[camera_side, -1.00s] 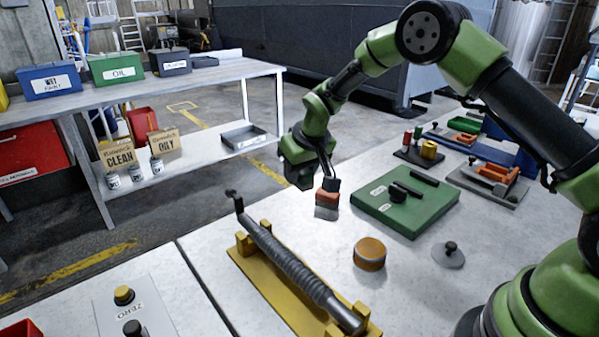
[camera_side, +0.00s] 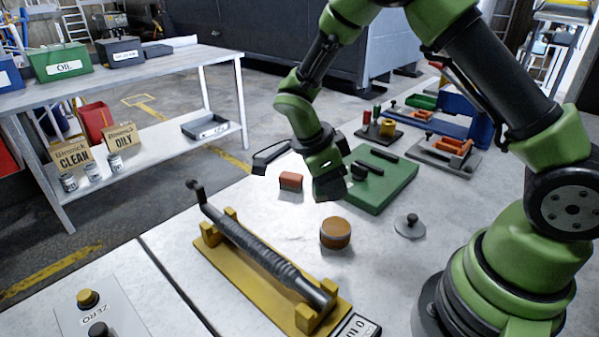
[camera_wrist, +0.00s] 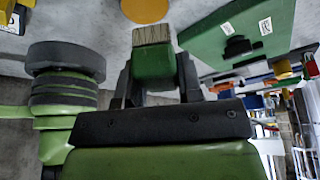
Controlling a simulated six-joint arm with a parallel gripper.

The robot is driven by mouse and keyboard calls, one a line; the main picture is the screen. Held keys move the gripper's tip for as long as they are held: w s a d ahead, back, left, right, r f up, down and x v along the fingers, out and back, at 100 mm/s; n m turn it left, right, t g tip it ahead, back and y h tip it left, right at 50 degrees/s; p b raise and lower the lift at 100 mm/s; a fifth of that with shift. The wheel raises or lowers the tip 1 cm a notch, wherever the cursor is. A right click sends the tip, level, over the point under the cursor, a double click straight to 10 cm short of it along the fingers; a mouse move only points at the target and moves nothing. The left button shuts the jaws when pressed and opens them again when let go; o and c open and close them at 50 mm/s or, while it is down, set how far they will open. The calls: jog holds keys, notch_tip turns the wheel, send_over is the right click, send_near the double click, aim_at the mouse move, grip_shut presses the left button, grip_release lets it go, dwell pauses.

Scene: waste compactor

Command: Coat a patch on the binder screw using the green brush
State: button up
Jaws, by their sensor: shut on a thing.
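The binder screw (camera_side: 258,252) is a dark threaded rod with a crank at its far end. It lies across a yellow cradle (camera_side: 217,252) at the front of the table. My gripper (camera_side: 331,182) is above the table, behind an amber round pot (camera_side: 335,234) and beside a green board. In the wrist view my gripper (camera_wrist: 154,78) is shut on the green brush (camera_wrist: 153,63), with its pale bristles pointing away from the jaws. The pot's orange top (camera_wrist: 145,9) shows beyond the bristles. In the side view the brush is mostly hidden or dark.
A red block-like item (camera_side: 290,181) stands left of my gripper. The green board (camera_side: 378,192) with black parts is to the right. A grey knobbed lid (camera_side: 409,226) lies right of the pot. A panel marked ZERO (camera_side: 98,312) is at front left.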

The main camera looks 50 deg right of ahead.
aim_at(345, 226)
jog(key=m, duration=0.1)
jog(key=s+m, duration=0.1)
jog(key=s, duration=0.1)
jog(key=shift+d+r+m+g+y, duration=0.2)
jog(key=shift+r+m+g+y, duration=0.05)
jog(key=shift+m+g+y, duration=0.15)
jog(key=shift+f, duration=3)
jog(key=shift+f, duration=0.55)
jog(key=shift+r, duration=3.55)
